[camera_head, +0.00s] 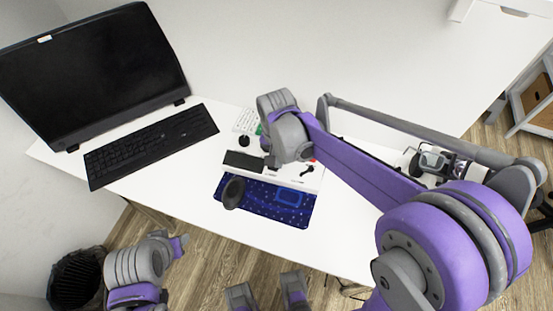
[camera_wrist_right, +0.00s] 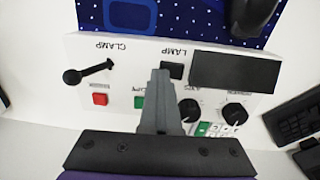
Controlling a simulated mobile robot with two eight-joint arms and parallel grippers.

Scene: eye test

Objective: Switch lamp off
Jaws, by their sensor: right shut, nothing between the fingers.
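A white control panel (camera_wrist_right: 85,50) lies on the desk, its labels upside down in the right wrist view. The LAMP label is above a small black rocker switch (camera_wrist_right: 174,71). My right gripper (camera_wrist_right: 160,73) is shut and empty, its grey fingertips just left of the switch. I cannot tell whether they touch it, nor which way it is set. In the head view my right arm reaches over the panel (camera_head: 312,178) and hides part of it. No lamp light is recognisable.
The panel also has a CLAMP lever (camera_wrist_right: 90,70), a red button (camera_wrist_right: 100,99), a green button (camera_wrist_right: 139,102), dark knobs (camera_wrist_right: 234,113) and a black display (camera_wrist_right: 232,72). A blue mat (camera_head: 262,205) with a mouse (camera_head: 233,192) lies in front. A keyboard (camera_head: 150,145) and monitor (camera_head: 95,75) stand left.

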